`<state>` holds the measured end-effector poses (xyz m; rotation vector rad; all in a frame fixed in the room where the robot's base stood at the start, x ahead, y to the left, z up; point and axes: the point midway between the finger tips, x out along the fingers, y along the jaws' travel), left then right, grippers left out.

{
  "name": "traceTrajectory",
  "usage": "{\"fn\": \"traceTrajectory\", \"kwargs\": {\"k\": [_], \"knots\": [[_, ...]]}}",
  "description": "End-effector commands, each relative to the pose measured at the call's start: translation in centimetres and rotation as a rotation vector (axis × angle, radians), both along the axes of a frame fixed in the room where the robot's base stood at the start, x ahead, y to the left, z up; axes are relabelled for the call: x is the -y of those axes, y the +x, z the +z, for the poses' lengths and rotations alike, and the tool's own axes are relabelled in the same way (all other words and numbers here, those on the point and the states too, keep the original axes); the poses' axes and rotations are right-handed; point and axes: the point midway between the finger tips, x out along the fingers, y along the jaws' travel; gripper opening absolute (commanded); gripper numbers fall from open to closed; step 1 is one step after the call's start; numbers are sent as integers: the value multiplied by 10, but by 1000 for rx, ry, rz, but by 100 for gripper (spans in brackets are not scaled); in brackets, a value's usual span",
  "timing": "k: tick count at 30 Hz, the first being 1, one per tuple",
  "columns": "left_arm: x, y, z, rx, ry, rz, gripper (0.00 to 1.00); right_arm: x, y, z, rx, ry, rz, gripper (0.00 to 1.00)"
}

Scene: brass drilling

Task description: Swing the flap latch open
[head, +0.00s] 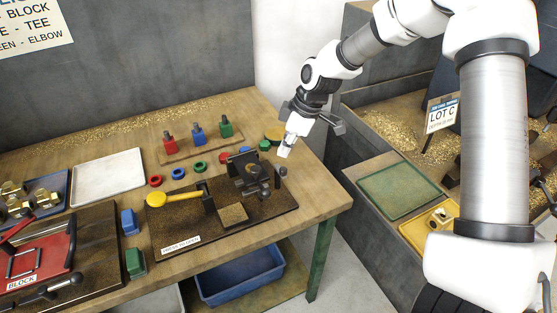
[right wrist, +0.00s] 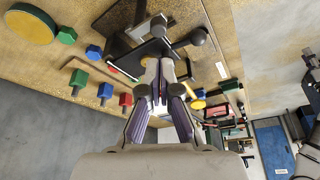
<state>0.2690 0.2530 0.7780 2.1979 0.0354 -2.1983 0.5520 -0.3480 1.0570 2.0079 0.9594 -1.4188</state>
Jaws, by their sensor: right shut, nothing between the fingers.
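The black drilling fixture (head: 250,174) stands toward the right end of a dark base board (head: 180,236) on the bench. A short arm with a dark ball knob (head: 283,171) sticks out at its right side; the knob also shows in the right wrist view (right wrist: 197,36). I cannot tell which black part is the flap latch or how far it is swung. A yellow-handled lever (head: 172,199) lies to the left of the fixture. My right gripper (head: 284,152) is shut and empty, just above and behind the knob. Its closed fingers (right wrist: 160,72) appear beside the fixture's dark parts. My left gripper is out of view.
Red, blue and green pieces stand on a wooden strip (head: 201,147) behind the fixture, with coloured rings in front. A grey tray (head: 108,176) and a red fixture (head: 40,250) are to the left. The bench's right edge (head: 318,190) is close to the gripper.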

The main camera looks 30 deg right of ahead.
Motion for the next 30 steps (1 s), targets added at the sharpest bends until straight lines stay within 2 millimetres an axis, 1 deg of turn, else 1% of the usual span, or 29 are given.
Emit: {"fn": "traceTrajectory", "kwargs": {"k": [1,3,6,10,26,28,29,30], "knots": [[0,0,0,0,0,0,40,3,-2,12,5,1,0,0],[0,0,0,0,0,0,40,7,-5,27,5,1,0,0],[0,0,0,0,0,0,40,11,-9,42,4,1,-1,0],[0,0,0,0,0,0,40,14,-11,52,1,-1,1,0],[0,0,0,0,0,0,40,15,-12,53,-1,-1,0,0],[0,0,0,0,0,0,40,15,-13,48,-10,-1,0,0],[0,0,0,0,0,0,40,15,-14,42,-23,-2,1,0],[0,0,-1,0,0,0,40,14,-17,29,-52,-7,3,0]]}}
